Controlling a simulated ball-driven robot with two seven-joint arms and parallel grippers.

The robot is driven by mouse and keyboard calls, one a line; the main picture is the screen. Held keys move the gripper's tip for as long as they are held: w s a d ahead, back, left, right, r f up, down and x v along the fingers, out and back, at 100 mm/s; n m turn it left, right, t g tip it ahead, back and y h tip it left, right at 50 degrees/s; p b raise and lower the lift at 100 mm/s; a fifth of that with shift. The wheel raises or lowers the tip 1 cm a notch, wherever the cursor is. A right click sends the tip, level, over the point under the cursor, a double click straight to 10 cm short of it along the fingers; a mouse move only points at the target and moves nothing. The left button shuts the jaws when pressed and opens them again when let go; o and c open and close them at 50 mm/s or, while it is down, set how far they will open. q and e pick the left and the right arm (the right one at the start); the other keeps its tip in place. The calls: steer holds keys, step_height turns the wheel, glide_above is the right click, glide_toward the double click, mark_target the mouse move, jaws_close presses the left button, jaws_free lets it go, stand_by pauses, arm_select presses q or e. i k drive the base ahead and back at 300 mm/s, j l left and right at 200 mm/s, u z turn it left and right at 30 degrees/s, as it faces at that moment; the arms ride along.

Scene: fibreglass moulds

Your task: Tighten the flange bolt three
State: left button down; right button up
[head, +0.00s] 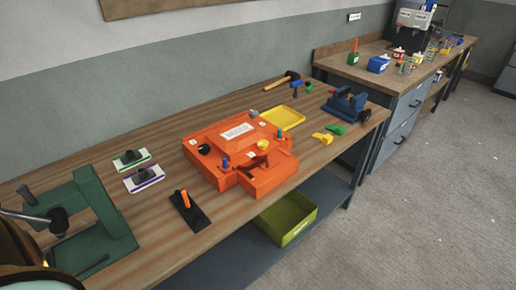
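An orange mould (205,166) sits on the wooden bench, with a white label plate (238,131) on top and small white tags too small to read. Around its top I see a black knob (204,149), a blue bolt-like piece (225,162), a yellow round piece (263,144) and a green upright piece (280,134). I cannot tell which is flange bolt three or how tight any is. An orange-handled tool (185,199) stands on a black plate (198,216) at the front left of the mould. Neither gripper is in view.
A green frame (112,222) stands at the left. Two dark-handled blocks (130,157) lie on pale pads. A yellow tray (284,117), hammer (284,79) and blue vise (346,103) are behind and right. An olive bin (288,218) sits below. Bare bench lies left of the mould.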

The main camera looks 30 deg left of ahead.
mark_target(253, 114)
steer(key=i+u, duration=0.1)
steer(key=u, duration=0.3)
steer(key=i+l+u, duration=0.1)
steer(key=u, duration=0.25)
